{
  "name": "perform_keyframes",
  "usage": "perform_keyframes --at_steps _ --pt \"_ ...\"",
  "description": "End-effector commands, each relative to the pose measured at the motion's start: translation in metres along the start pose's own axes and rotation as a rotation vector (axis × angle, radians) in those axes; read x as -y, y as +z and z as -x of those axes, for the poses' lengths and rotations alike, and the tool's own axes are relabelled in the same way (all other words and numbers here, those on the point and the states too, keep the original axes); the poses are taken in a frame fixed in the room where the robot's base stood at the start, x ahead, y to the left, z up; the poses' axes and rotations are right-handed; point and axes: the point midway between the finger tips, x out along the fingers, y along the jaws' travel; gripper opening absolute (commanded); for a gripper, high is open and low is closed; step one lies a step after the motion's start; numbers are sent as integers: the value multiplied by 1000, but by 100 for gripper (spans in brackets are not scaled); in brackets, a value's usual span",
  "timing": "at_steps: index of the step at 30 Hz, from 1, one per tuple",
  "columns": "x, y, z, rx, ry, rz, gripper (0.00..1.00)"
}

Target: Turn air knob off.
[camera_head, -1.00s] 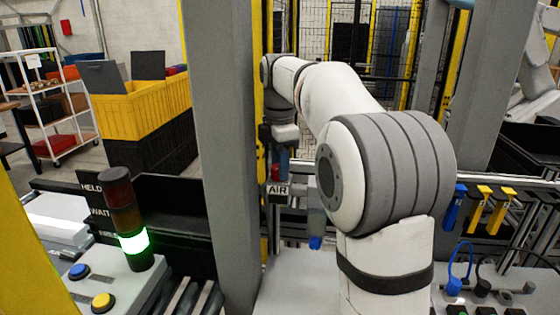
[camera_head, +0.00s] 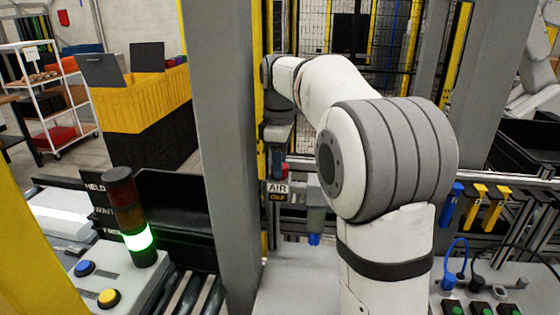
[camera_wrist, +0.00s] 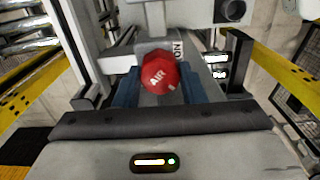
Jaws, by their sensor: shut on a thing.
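The air knob (camera_wrist: 158,78) is a red faceted knob marked AIR, seen at the upper middle of the wrist view. My gripper (camera_wrist: 160,88) has its blue fingers on either side of the knob and is shut on it. Part of an ON marking shows just right of the knob. In the head view, my gripper (camera_head: 279,155) is at the fixture behind the grey post, and only a little red of the knob (camera_head: 285,170) shows. An AIR label (camera_head: 278,188) with small yellow lettering sits below it; I cannot read the lettering surely.
A thick grey post (camera_head: 225,150) stands close left of my gripper. A signal tower (camera_head: 134,230) glows green at lower left. Blue and yellow hanging tools (camera_head: 480,205) are at right.

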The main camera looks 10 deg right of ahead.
Motion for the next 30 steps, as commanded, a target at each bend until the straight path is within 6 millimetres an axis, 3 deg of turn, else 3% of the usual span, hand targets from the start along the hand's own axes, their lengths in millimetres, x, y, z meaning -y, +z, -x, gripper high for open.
perform_keyframes --at_steps 10,11,18,26,30 --pt "0 0 0 0 0 -4 14" --pt "0 0 0 0 0 -4 38" --pt "0 0 0 0 0 -3 58" --pt "0 0 1 0 0 -2 59" --pt "-1 0 15 -1 3 -2 59"
